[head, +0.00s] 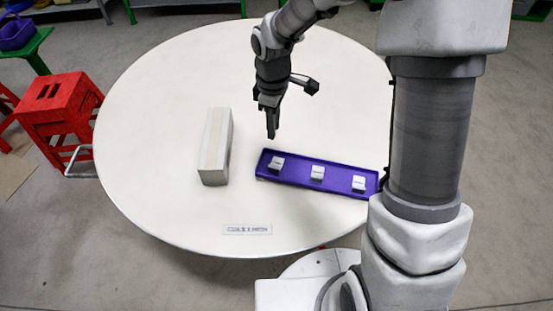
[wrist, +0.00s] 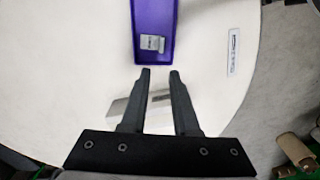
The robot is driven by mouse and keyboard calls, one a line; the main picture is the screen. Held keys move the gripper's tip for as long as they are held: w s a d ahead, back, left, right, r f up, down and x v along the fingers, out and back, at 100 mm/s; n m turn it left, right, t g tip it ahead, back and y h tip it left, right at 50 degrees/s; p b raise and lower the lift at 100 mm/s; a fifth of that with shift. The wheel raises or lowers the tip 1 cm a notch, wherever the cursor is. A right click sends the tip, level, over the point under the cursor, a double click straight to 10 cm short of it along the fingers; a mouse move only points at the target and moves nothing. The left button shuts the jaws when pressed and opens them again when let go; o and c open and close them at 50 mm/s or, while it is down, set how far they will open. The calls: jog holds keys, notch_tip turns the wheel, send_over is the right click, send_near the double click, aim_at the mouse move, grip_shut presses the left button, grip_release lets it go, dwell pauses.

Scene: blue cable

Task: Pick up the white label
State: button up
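The white label (head: 247,229) is a small flat strip with dark print, lying near the front edge of the round table. In the wrist view the label (wrist: 233,52) lies at the upper right, beside the table's edge and outside the fingers. My gripper (head: 271,135) is above the table, behind the purple tray and well back from the label. In the wrist view my gripper (wrist: 160,72) has its two dark fingers apart with nothing held between them.
The purple tray (head: 270,181) holds three small white-grey blocks in a row. A long pale box (head: 214,147) stands left of it. The white round table (head: 150,110) is clear around the label. A red stool (head: 65,100) stands off to the left.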

aim_at(274, 167)
jog(key=f, duration=0.5)
jog(key=f+b, duration=0.1)
jog(key=f, duration=0.5)
jog(key=f+b, duration=0.1)
jog(key=f, duration=0.4)
jog(key=shift+s+f, duration=0.25)
jog(key=shift+f, duration=0.05)
grip_shut()
